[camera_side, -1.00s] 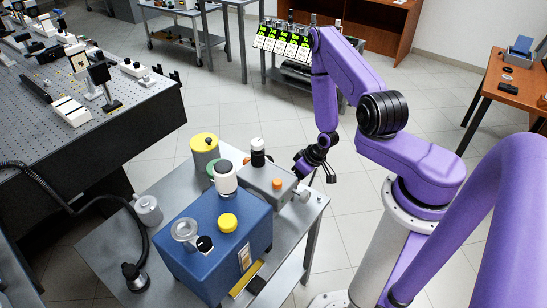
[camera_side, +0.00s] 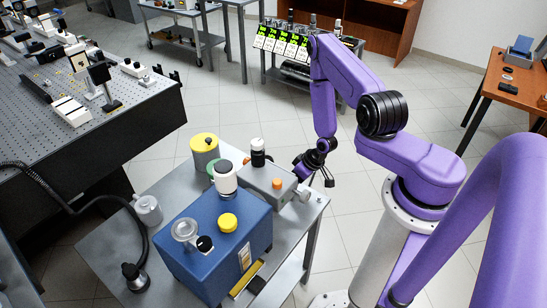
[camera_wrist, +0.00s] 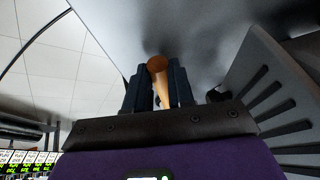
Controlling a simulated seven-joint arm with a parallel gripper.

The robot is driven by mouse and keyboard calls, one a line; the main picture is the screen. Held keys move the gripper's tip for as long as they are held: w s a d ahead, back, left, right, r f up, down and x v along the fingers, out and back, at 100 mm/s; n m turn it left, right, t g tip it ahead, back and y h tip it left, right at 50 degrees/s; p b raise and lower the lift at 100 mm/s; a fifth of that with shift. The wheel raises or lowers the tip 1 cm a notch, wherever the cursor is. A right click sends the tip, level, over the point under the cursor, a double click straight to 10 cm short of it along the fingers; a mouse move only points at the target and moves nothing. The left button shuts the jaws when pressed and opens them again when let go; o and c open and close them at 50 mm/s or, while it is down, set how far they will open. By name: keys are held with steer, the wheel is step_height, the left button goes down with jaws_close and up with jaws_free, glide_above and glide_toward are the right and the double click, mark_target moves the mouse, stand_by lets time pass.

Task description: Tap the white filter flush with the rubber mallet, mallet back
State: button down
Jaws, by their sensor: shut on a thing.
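My gripper (camera_side: 306,165) is at the right edge of the metal cart, beside the grey box. In the wrist view its two dark fingers (camera_wrist: 157,92) are shut on a round wooden handle (camera_wrist: 158,64), which I take to be the mallet's; its rounded end points away from my palm. The mallet's head is not clearly visible in either view. A white cylinder with a dark top (camera_side: 224,180) stands upright on the blue box (camera_side: 190,255); it may be the white filter, but I cannot tell for certain. My gripper is apart from it, to its right.
The cart (camera_side: 110,245) also bears a grey box (camera_side: 262,181) with an orange button, a yellow-topped canister (camera_side: 204,150) and a grey canister (camera_side: 147,210). A black hose (camera_side: 138,240) curves along its left side. The floor right of the cart is open.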

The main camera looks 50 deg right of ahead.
steer(key=s+d+r+n, duration=0.1)
steer(key=s+d+r, duration=0.1)
steer(key=r, duration=0.6)
steer(key=s+d+r+g+h, duration=0.1)
steer(key=s+d+r, duration=0.1)
steer(key=r, duration=0.7)
steer(key=shift+d+r+n+g, duration=0.15)
steer(key=shift+d+n+g, duration=0.15)
steer(key=shift+n, duration=0.1)
stand_by(1.1)
steer(key=shift+s, duration=0.1)
stand_by(0.5)
